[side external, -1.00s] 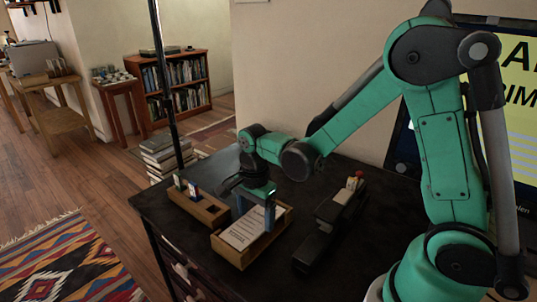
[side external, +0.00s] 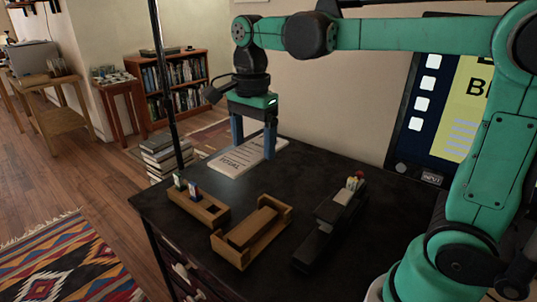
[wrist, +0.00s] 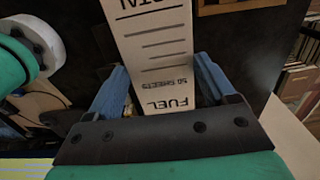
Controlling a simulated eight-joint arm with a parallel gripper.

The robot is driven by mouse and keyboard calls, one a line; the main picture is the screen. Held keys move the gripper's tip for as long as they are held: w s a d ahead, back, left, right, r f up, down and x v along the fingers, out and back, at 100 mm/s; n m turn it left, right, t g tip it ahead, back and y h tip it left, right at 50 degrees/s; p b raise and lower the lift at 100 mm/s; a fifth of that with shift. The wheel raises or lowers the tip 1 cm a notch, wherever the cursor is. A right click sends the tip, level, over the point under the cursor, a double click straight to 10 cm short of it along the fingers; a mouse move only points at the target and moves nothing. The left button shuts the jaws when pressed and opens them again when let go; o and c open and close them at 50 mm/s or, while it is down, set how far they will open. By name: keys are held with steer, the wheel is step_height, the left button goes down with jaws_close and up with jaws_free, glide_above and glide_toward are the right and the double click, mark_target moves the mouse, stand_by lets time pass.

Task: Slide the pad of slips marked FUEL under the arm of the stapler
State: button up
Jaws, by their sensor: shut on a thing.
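My gripper (side external: 253,150) is shut on the pad of slips marked FUEL (side external: 235,163), with one blue finger on each side. In the wrist view the white pad (wrist: 160,60) lies between the fingers, its FUEL and 50 SHEETS lettering near the palm and its far end cut off by the frame. In the side view the pad is held roughly flat, seemingly above the back of the dark desk. The black stapler (side external: 312,247) appears to be the long dark item at the desk's right front, well apart from the pad. Its arm opening is not clear.
A wooden tray (side external: 242,262) with a brown block in it stands left of the stapler. A smaller wooden holder (side external: 210,217) with small upright items is further left. A pale block and red and yellow pieces are at the stapler's back end. The dark desk (side external: 300,180) has clear room behind.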

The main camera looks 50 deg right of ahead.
step_height(320, 180, up, 3)
steer(key=shift+f, duration=0.1)
glide_toward(315, 242)
steer(key=a, duration=0.6)
steer(key=shift+d+f, duration=0.15)
steer(key=shift+f, duration=1.6)
steer(key=shift+d+f, duration=0.1)
steer(key=shift+f, duration=1.65)
steer(key=shift+d, duration=2.75)
steer(key=o, duration=1.1)
